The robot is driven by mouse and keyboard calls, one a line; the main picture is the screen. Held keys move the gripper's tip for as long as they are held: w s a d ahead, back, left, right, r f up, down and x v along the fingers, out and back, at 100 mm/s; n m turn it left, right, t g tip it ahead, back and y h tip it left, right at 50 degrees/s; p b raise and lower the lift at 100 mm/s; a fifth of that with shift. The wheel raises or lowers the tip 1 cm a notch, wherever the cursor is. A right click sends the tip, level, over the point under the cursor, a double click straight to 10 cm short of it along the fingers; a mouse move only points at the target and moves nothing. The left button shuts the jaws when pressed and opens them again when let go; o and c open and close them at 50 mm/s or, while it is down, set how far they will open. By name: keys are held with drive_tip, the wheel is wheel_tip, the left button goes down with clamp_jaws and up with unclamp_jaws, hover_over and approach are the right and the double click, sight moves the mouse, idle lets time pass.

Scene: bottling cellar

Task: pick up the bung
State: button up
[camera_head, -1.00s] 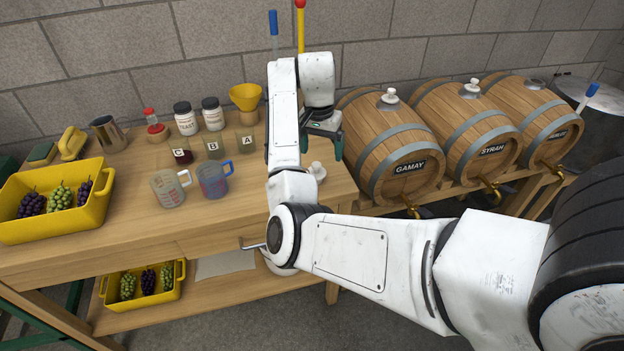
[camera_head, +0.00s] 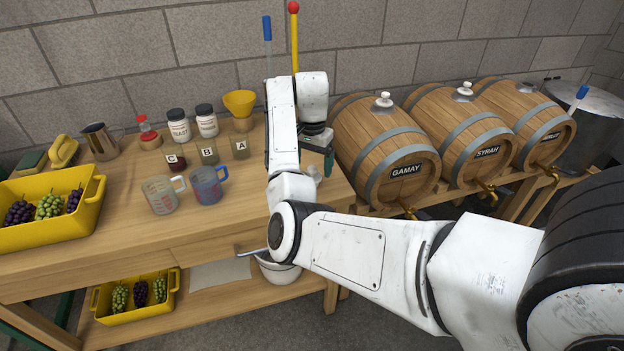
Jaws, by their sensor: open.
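The bung (camera_head: 314,172) is a small pale piece on the bench top near its right end, partly hidden by my arm. My gripper (camera_head: 322,163) is low over the bench right at the bung, pointing down. Its jaws are open. One dark finger shows just right of the bung; the other finger is hidden behind my arm. I cannot tell whether the finger touches the bung.
The Gamay barrel (camera_head: 385,150) stands close to the right of my gripper. Measuring jugs (camera_head: 208,186), lettered beakers (camera_head: 208,152) and a yellow funnel (camera_head: 240,103) stand to the left. A drawer handle (camera_head: 252,252) juts from the bench front.

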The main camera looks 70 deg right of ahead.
sight(312, 177)
drive_tip(key=shift+f, duration=1.4)
drive_tip(key=shift+c, duration=0.3)
drive_tip(key=c, duration=1)
